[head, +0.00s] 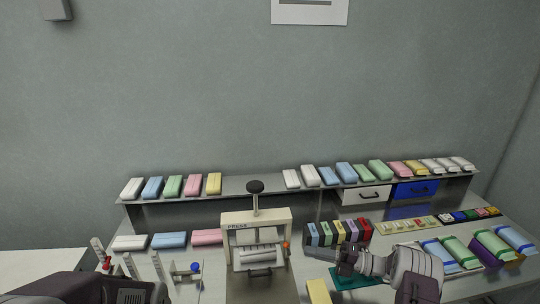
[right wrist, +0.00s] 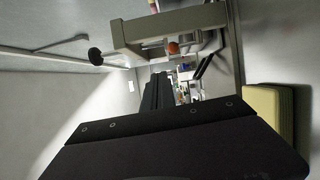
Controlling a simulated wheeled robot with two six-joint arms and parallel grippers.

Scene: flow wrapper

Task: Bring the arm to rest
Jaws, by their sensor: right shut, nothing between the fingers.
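My right arm (head: 400,268) comes in from the lower right in the head view and reaches left over the bench. Its dark right gripper (head: 312,253) is shut and empty, pointing left toward the press (head: 256,238), above the bench top. The right wrist view shows the dark gripper (right wrist: 158,92) with its fingers together and nothing between them. A dark part of my left arm (head: 90,290) shows at the lower left of the head view. My left gripper cannot be made out.
A shelf (head: 258,186) carries several coloured packs. A yellow block (head: 318,291) and a teal mat (head: 350,278) lie near the right gripper. Coloured boxes (head: 338,232) stand behind it. Wrapped packs (head: 460,250) lie at right. The press (right wrist: 172,28) also shows in the wrist view.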

